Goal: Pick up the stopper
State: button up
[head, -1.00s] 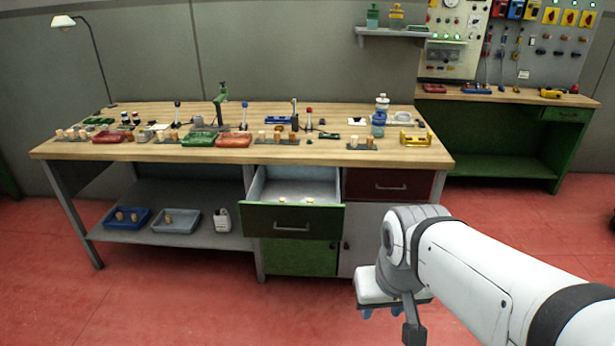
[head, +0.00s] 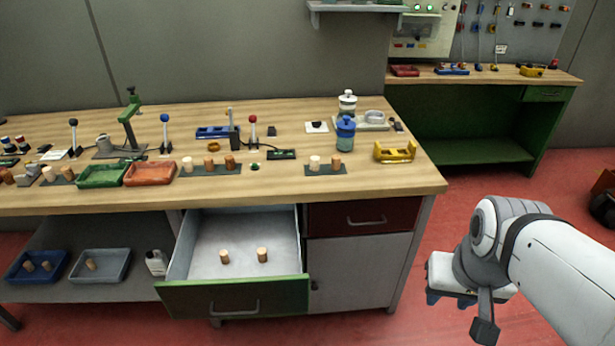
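Several cork stoppers are in view, and I cannot tell which one the task means. In the open drawer (head: 205,270) stand a left stopper (head: 224,257) and a right stopper (head: 262,255), apart from each other. On the bench, a pale stopper (head: 315,163) and a brown stopper (head: 336,163) stand on a dark strip. More stand on another strip, such as a brown one (head: 230,163). My gripper (head: 449,301) is at the lower right, right of the drawer and apart from all stoppers. Its two blue fingertips point down with a gap between them, seemingly empty.
On the lower shelf, a blue tray (head: 20,277) and a grey tray (head: 100,279) hold stoppers. Green (head: 101,175) and red (head: 150,174) trays, levers, bottles and a yellow holder (head: 395,152) crowd the wooden bench (head: 400,185).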

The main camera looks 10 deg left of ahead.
aim_at(263, 252)
jog(key=u, duration=0.35)
jog(key=i, duration=1.05)
jog(key=u, duration=0.85)
jog(key=k, duration=0.8)
jog(key=u, duration=0.15)
jog(key=i, duration=0.85)
jog(key=z, duration=0.1)
